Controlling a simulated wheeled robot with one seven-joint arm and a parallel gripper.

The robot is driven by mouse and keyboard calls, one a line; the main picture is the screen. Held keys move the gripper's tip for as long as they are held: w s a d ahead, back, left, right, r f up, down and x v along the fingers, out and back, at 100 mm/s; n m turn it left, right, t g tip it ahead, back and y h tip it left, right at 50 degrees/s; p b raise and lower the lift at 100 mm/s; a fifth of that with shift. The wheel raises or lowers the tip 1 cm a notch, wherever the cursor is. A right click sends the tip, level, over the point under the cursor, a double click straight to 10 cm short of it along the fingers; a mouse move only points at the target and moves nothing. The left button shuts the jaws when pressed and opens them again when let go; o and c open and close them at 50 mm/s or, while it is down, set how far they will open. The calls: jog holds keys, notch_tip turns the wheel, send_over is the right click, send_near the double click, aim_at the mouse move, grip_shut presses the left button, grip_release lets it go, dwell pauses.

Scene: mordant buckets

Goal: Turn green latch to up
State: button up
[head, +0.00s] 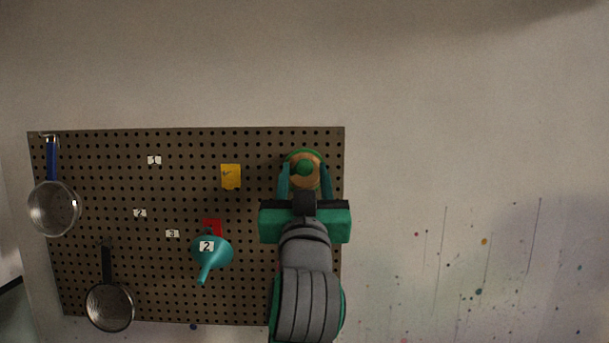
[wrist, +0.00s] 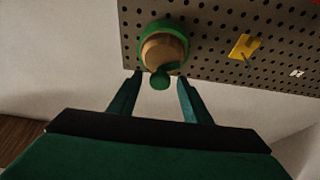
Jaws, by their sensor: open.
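The green latch (head: 304,156) is at the upper right of the pegboard. It has a round tan disc with a green rim and a rounded green knob. In the wrist view the latch (wrist: 164,48) is at the top centre, its knob (wrist: 160,79) at the disc's lower edge in that picture. My gripper (head: 305,174) is open in front of the latch, one finger on each side of the knob. In the wrist view its fingertips (wrist: 160,79) stand apart with the knob between them. I cannot tell whether either finger touches it.
The pegboard (head: 120,200) also holds a yellow piece (head: 231,176), a teal funnel (head: 211,251) by a red piece (head: 213,226), a blue-handled strainer (head: 54,208) and a dark-handled pan (head: 109,306). Small number tags sit on it. The wall at right is bare but paint-spattered.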

jog(key=shift+w+r, duration=0.1)
jog(key=shift+w, duration=0.05)
jog(key=c, duration=1)
